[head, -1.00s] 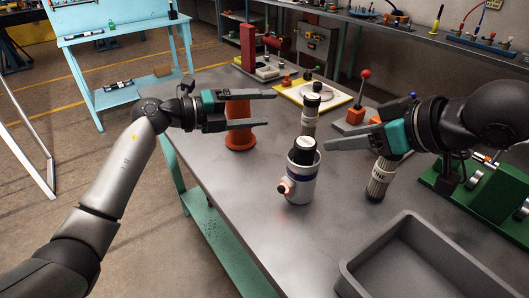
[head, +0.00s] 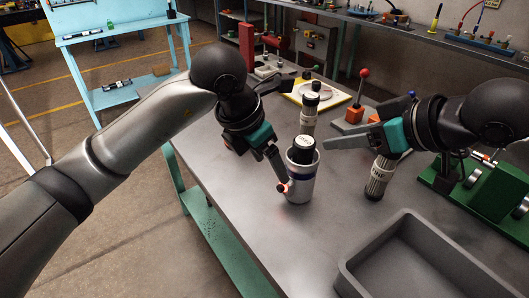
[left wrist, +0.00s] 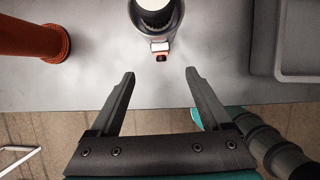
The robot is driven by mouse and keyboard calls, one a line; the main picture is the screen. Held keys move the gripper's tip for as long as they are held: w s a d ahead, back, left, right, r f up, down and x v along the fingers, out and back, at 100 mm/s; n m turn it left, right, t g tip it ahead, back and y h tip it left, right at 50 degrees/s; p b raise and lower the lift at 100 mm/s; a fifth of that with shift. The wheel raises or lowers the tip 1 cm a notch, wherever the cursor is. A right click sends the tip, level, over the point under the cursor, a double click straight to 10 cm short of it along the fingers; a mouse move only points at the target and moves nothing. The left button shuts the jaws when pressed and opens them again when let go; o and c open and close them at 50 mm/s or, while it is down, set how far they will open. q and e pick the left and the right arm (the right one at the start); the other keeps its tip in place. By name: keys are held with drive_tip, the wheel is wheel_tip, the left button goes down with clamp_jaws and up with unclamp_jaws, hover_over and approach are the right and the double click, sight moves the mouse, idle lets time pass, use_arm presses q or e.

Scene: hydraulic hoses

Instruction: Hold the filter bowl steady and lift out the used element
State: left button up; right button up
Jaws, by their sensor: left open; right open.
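The filter bowl (head: 302,187) is a white cylinder with a blue band. It stands upright on the grey bench. An orange-red fitting (head: 283,188) sticks out of its side. The used element (head: 302,152), black with a pale top, stands up out of the bowl's mouth. My left gripper (left wrist: 160,72) is open and empty. In the left wrist view its fingers point toward the bowl (left wrist: 152,22), which lies beyond the fingertips, roughly between them. My right gripper (head: 338,137) is open, right of the bowl, its visible fingertip close to the element; its other finger is partly hidden.
A grey tray (head: 350,268) sits at the front right. Other cylinders stand behind (head: 310,103) and right (head: 378,180) of the bowl. An orange spool (left wrist: 30,40) lies left in the wrist view. Green fixtures (head: 440,182) are at the right. The bench front-left is clear.

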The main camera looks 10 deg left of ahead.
sight(281, 184)
use_arm(q)
drive_tip(key=x, duration=1.2)
drive_tip(key=shift+w+d+f, duration=0.1)
drive_tip(key=shift+f, duration=0.1)
clamp_jaws()
